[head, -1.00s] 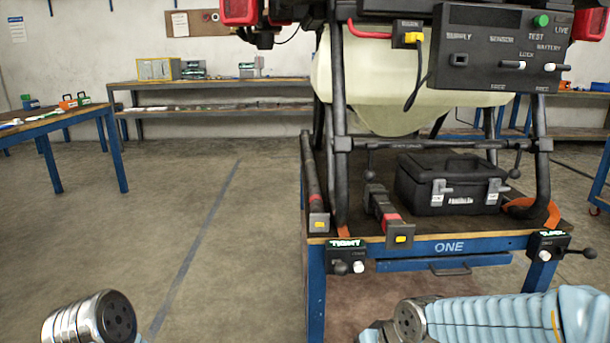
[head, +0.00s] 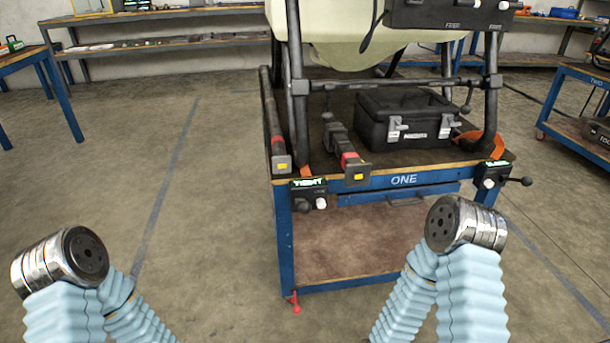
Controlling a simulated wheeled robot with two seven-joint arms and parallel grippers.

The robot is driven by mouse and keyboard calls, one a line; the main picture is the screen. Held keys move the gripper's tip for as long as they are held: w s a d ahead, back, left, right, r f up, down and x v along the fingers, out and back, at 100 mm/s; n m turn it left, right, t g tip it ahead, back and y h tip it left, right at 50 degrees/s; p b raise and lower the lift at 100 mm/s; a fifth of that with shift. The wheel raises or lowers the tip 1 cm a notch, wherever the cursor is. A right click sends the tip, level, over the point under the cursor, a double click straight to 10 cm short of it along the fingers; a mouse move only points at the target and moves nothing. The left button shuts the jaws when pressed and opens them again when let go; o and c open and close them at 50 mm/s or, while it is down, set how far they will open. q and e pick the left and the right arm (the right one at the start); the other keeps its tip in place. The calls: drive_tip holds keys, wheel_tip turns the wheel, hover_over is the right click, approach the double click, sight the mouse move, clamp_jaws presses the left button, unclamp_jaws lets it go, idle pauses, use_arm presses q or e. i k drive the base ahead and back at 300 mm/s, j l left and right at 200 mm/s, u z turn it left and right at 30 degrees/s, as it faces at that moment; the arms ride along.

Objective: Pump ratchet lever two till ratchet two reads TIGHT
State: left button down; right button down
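A ratchet box (head: 491,178) is on the right front corner of the workbench. Its lever (head: 522,181) has a black knob and points out to the right, and its green display is too small to read. Another ratchet box (head: 308,195), at the left front corner, has a green display reading TIGHT and a lever knob pointing down. Orange strap (head: 496,142) shows near the right ratchet, at the foot of the drone frame. Both my arms show at the bottom, well short of the ratchets. Neither gripper's fingers are in view.
The workbench (head: 402,181) marked ONE carries the drone's black frame (head: 297,84) and cream tank (head: 335,35), plus a black case (head: 407,118).

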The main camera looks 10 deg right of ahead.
sight(526, 181)
drive_tip(key=z, duration=1.6)
drive_tip(key=i+u, duration=0.15)
drive_tip(key=i, duration=0.45)
